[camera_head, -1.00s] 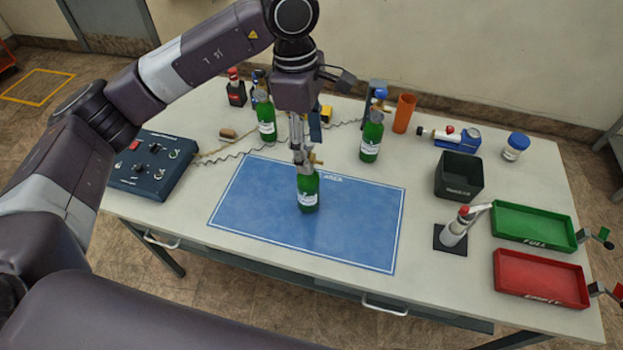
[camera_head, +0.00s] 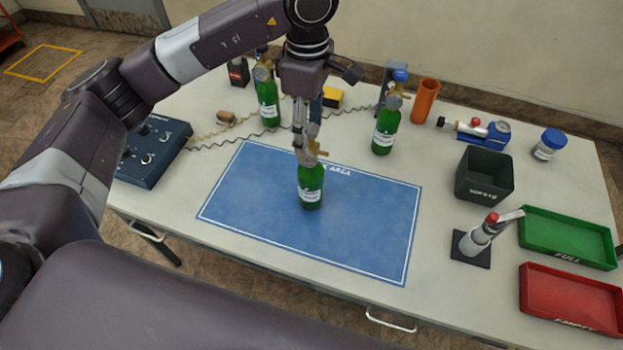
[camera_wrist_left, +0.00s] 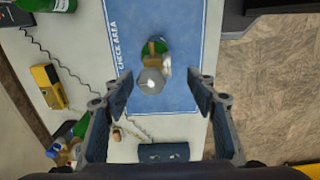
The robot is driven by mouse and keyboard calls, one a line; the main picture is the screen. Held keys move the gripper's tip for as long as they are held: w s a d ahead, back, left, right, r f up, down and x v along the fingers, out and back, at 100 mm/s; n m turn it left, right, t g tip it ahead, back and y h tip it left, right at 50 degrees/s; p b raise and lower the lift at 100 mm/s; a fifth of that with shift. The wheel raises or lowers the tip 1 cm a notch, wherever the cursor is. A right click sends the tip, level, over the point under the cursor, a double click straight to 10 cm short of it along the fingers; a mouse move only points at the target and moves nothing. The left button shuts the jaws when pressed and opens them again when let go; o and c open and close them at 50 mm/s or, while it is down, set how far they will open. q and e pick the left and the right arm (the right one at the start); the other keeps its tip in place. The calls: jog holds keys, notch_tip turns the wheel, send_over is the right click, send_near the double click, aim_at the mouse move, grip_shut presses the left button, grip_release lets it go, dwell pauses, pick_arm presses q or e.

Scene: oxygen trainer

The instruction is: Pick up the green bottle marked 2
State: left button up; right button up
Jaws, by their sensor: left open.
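A green bottle (camera_head: 311,190) with a white label and a brass-coloured valve stands upright on the blue check-area mat (camera_head: 365,235). Two similar green bottles stand behind it, one at the back left (camera_head: 268,105) and one at the back right (camera_head: 386,130). I cannot read a number on any of them. My left gripper (camera_head: 303,138) points down at the mat bottle's top and partly hides its valve. In the left wrist view, the jaws (camera_wrist_left: 160,90) are open and empty, and the mat bottle's top (camera_wrist_left: 152,78) shows between and just beyond the fingertips.
A control box (camera_head: 150,155) stands at the left, with coiled cables behind the mat. An orange tube (camera_head: 425,100), a black bin (camera_head: 484,174), a green tray (camera_head: 566,216) and a red tray (camera_head: 528,300) are on the right. The mat's right part is clear.

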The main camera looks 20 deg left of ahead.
pick_arm(q)
jog(key=shift+s+f+p, duration=0.1)
jog(key=shift+f+p, duration=0.35)
jog(key=shift+f, duration=0.35)
jog(key=p, duration=0.3)
send_over(313, 174)
jog(key=w+a, duration=0.1)
jog(key=w, duration=0.1)
jog(key=f, duration=0.4)
jog(key=shift+s+a+f, duration=0.2)
jog(key=shift+f+b, duration=0.25)
jog(key=shift+b, duration=0.05)
grip_shut()
jog(key=shift+w+r, duration=0.1)
jog(key=shift+r, duration=0.05)
